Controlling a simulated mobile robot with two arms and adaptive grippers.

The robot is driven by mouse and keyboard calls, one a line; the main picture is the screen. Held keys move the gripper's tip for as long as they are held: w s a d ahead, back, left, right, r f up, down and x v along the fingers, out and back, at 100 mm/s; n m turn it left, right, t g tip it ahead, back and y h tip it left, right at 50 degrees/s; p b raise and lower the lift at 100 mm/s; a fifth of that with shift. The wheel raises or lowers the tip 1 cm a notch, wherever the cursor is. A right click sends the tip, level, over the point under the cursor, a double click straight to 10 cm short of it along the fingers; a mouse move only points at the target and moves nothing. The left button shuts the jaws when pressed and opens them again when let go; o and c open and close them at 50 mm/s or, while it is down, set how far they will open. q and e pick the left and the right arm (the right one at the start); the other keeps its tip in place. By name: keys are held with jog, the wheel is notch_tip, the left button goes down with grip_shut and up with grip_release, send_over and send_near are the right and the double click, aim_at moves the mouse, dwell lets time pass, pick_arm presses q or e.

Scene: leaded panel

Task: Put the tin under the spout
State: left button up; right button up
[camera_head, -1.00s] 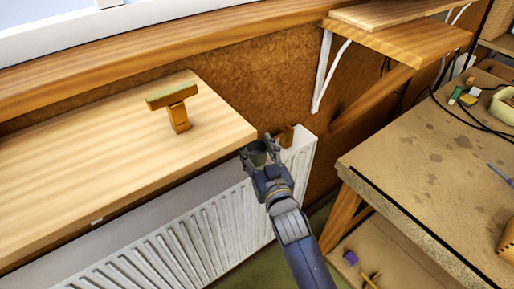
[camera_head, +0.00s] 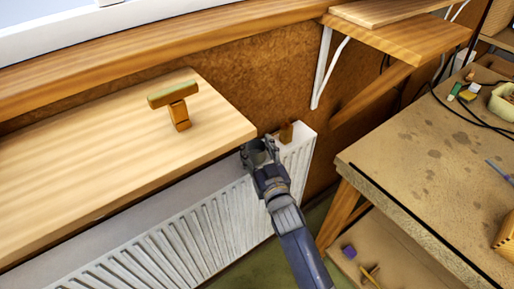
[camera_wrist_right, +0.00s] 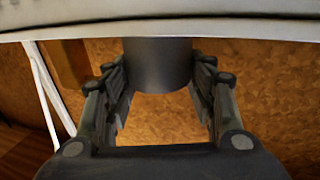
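A dark grey cylinder, which looks like the tin (camera_wrist_right: 158,62), stands between the fingers of my right gripper (camera_wrist_right: 160,95) in the right wrist view. The finger pads meet it on both sides. In the head view my right gripper (camera_head: 259,151) is at the right end of the wooden shelf, above the radiator; the tin is mostly hidden there by the fingers. A T-shaped wooden piece (camera_head: 180,115) with a greenish trough-like top stands on the shelf, left of the gripper. I cannot tell for sure whether it is the spout. My left gripper is not in view.
The wooden shelf (camera_head: 90,165) lies over the white radiator (camera_head: 190,235). A small wooden block (camera_head: 286,133) is just beyond my right gripper. A workbench (camera_head: 420,150) with cables and small items stands at right. A bracketed shelf (camera_head: 385,40) is above.

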jog(key=shift+o, duration=0.9)
jog(key=shift+r, duration=0.1)
jog(key=b+v, duration=0.1)
jog(key=v, duration=1.1)
jog(key=shift+b, duration=0.4)
